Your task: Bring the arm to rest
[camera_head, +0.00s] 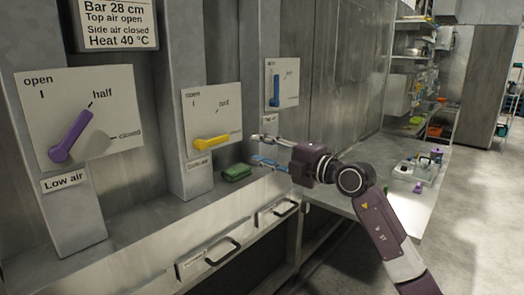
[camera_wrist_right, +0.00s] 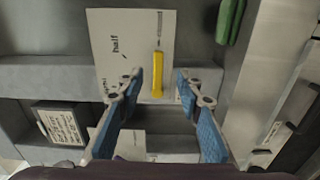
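My right arm comes in from the lower right in the head view. Its gripper (camera_head: 258,148) is open and empty, its fingers pointing left, in front of the panels. In the right wrist view the blue-padded fingers (camera_wrist_right: 158,82) stand apart, with the yellow lever (camera_wrist_right: 157,75) visible beyond the gap. In the head view the yellow lever (camera_head: 211,143) lies towards the right on its plate. It appears apart from the gripper. A purple lever (camera_head: 70,137) slants up towards "half" on the "Low air" plate. A blue lever (camera_head: 276,91) stands upright. My left gripper is not in view.
A green block (camera_head: 237,172) lies on the ledge below the yellow lever's panel. Drawer handles (camera_head: 223,251) are below. Open floor lies at the far right.

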